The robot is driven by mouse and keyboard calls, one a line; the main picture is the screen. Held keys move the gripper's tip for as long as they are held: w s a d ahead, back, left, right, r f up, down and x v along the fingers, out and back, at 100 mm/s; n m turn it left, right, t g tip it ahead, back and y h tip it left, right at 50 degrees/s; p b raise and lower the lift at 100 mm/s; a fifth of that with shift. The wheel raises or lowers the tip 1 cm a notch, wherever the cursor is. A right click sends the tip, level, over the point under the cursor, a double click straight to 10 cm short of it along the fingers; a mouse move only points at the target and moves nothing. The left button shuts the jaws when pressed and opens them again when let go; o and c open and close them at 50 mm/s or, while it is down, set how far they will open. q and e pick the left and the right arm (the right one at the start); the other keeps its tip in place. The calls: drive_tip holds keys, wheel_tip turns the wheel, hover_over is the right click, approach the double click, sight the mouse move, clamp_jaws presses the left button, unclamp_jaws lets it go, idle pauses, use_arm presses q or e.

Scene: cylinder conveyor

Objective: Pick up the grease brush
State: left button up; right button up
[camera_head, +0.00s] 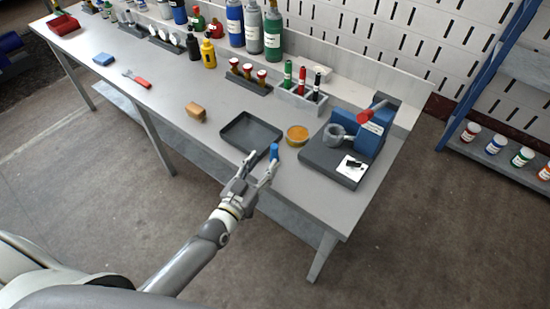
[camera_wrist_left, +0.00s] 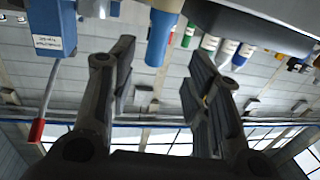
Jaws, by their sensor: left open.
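A short blue cylinder (camera_head: 274,152), which looks like the handle of the grease brush, stands near the front edge of the table, between the dark tray and the round tin. No bristles can be made out. It also shows in the left wrist view as a blue cylinder (camera_wrist_left: 160,38), between the lines of the two fingers and beyond their tips. My left gripper (camera_head: 262,165) is open and empty at the table's front edge, its fingers pointing at the blue cylinder. I cannot tell whether a fingertip touches it. My right gripper is out of view.
A dark tray (camera_head: 250,133) lies left of the cylinder and an orange-topped tin (camera_head: 297,134) to its right. A blue machine (camera_head: 362,130) on a dark base stands further right. Bottles and marker holders line the back.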

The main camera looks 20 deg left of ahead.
sight(272, 154)
use_arm(q)
drive_tip(key=shift+w+d, duration=0.15)
drive_tip(key=shift+w, duration=0.4)
drive_tip(key=shift+w+d, duration=0.2)
drive_tip(key=shift+w, duration=0.45)
drive_tip(key=w, duration=0.3)
drive_tip(key=shift+w+d+f, duration=0.1)
drive_tip(key=shift+d+f, duration=0.15)
drive_tip(key=shift+d, duration=0.15)
drive_tip(key=shift+w+d, duration=0.1)
drive_tip(key=shift+w, duration=0.5)
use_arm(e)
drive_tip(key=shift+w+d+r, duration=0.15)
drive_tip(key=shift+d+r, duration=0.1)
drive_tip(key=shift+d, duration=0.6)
use_arm(q)
clamp_jaws()
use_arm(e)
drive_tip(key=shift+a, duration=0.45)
